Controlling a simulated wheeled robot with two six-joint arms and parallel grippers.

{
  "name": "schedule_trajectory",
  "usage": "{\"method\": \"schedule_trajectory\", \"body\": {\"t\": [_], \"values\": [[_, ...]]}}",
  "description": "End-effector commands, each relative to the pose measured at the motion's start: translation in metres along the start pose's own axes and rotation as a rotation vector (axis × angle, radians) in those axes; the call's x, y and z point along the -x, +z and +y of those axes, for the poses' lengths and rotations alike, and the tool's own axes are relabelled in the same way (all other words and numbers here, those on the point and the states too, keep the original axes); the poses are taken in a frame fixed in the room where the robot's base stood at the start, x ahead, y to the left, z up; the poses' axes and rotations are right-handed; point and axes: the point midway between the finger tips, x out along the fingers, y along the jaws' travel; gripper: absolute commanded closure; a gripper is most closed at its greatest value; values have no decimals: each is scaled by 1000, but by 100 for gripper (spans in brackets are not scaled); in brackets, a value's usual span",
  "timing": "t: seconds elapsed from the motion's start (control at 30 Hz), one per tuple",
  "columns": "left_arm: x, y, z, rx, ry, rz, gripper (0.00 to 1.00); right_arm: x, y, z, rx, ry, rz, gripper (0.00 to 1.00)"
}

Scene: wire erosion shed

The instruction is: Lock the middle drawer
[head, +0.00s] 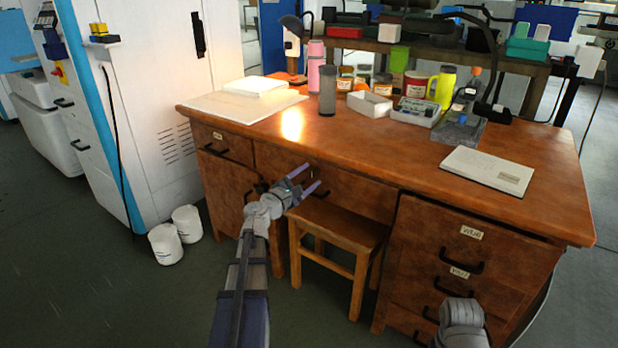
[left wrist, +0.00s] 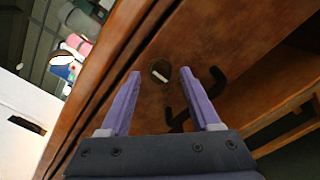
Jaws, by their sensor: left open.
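The middle drawer (head: 355,194) is the wide wooden front under the middle of the desk top, and it looks closed. In the left wrist view, its face (left wrist: 225,40) carries a dark round lock (left wrist: 160,73) with a pale bar across it; whether the bar is a key or a knob is unclear. A dark handle (left wrist: 213,82) is beside the lock, partly behind a finger. My left gripper (head: 314,175) is open and empty, its purple fingers pointing at the drawer front. In the left wrist view, the lock shows between and beyond its fingertips (left wrist: 166,82), apparently untouched.
A wooden stool (head: 340,226) stands under the middle drawer, close below my left gripper. Side drawers (head: 470,248) with handles are at right. The desk top (head: 390,140) holds a tumbler (head: 327,92), jars and boxes. A white cabinet (head: 160,110) stands at left.

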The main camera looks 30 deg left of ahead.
Motion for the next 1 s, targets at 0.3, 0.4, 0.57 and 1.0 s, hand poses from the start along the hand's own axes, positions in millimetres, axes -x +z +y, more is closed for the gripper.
{"method": "schedule_trajectory", "body": {"t": [0.3,0.4,0.57,1.0], "values": [[-5,0,0,0,1,1,37,0,0,0,0,0,0,53],[-5,0,0,0,0,1,42,0,0,0,0,0,0,53],[-5,0,0,0,0,0,60,0,0,0,0,0,0,53],[-4,0,0,0,0,0,100,0,0,0,0,0,0,53]]}}
